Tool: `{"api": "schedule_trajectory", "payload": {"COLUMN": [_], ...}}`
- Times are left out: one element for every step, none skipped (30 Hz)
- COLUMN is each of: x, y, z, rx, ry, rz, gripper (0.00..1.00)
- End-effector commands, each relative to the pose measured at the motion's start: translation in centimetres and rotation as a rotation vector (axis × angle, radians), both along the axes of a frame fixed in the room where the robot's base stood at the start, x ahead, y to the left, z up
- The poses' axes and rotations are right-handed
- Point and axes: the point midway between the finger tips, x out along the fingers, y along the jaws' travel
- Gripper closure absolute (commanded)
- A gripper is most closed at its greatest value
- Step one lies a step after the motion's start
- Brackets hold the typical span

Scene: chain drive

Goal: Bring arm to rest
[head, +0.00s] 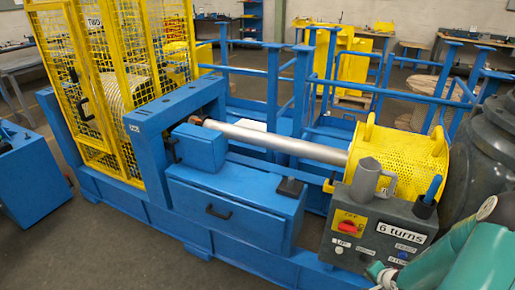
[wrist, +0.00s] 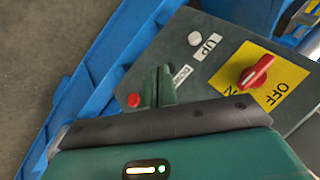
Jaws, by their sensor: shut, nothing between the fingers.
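My green gripper (head: 380,275) is at the lower right in the head view, in front of the grey control box (head: 378,225). In the wrist view the fingers of my gripper (wrist: 160,84) are together and empty, over the panel's edge. A red button (wrist: 134,100) shows right beside the fingers; I cannot tell whether they touch it. A white button (wrist: 194,38) sits by the label "UP". Another label is partly hidden by the fingers. A red rotary switch (wrist: 256,72) sits on a yellow plate marked "OFF".
A grey jug (head: 371,180) and a blue-handled tool (head: 432,190) stand on the box. Behind are a yellow perforated guard (head: 402,153), a silver shaft (head: 285,141) and a yellow mesh cage (head: 115,80) on the blue frame (head: 235,208). Floor (head: 120,250) is clear at lower left.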

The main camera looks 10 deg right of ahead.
Motion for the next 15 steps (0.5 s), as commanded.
{"api": "schedule_trajectory", "payload": {"x": [0.7,1.0,1.3,1.5,1.7,2.1,2.3,2.4,2.6,2.8,2.9,3.0,3.0,3.0,3.0], "y": [0.2,0.2,0.3,0.5,0.7,1.1,1.4,1.7,2.2,2.7,3.2,3.9,4.5,5.0,5.9], "z": [2.0,3.1,4.5,5.5,6.6,8.1,9.2,10.3,11.8,13.0,14.1,15.6,16.7,17.8,19.3], "rx": [-0.06,-0.092,-0.135,-0.166,-0.195,-0.234,-0.262,-0.287,-0.321,-0.347,-0.37,-0.399,-0.42,-0.439,-0.463], "ry": [0.025,0.042,0.065,0.082,0.098,0.117,0.132,0.146,0.163,0.174,0.184,0.199,0.207,0.216,0.227], "rz": [0.038,0.055,0.079,0.097,0.114,0.137,0.153,0.168,0.188,0.205,0.219,0.24,0.254,0.267,0.286], "gripper": [1.0,1.0,1.0,1.0,1.0,1.0,1.0,1.0,1.0,1.0,1.0,1.0,1.0,1.0,1.0]}}
